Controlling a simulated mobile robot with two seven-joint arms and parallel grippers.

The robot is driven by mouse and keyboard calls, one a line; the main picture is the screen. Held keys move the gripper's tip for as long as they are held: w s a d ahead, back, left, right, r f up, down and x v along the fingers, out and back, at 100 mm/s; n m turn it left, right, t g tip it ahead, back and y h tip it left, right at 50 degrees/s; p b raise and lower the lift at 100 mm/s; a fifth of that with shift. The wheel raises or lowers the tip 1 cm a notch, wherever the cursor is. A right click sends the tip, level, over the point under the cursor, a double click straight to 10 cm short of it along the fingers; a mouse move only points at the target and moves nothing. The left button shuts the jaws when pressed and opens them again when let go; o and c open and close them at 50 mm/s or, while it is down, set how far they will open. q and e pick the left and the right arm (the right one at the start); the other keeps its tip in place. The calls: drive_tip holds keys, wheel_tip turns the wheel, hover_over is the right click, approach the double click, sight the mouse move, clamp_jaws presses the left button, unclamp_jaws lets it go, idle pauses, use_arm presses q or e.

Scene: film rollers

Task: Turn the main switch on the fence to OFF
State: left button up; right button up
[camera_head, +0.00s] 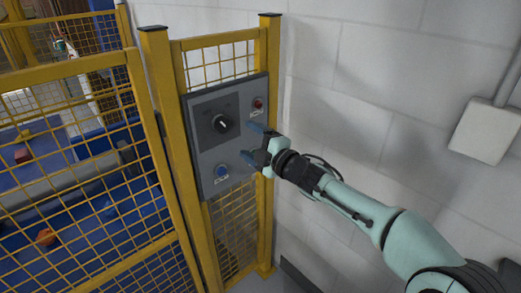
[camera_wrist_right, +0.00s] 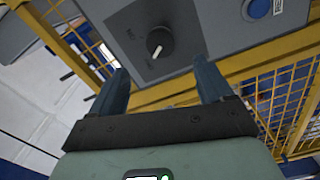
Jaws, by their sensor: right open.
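The main switch (camera_head: 221,123) is a black round knob with a white pointer mark on a dark square plate. The plate is on a grey control panel (camera_head: 206,175) fixed to the yellow fence. My right gripper (camera_head: 247,142) is open and empty in front of the panel, right of and a little below the knob. In the right wrist view the knob (camera_wrist_right: 159,43) shows beyond the two blue fingers of my right gripper (camera_wrist_right: 165,92), between them and apart from them. My left gripper is not in view.
A red button (camera_head: 258,103) sits at the panel's upper right and a blue button (camera_head: 222,171) at its lower part. Yellow fence posts (camera_head: 170,140) and mesh stand to the left. A white block wall with a grey box (camera_head: 485,131) is at the right.

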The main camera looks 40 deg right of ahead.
drive_tip(key=s, duration=0.3)
drive_tip(key=shift+s+d, duration=0.1)
drive_tip(key=shift+s, duration=0.3)
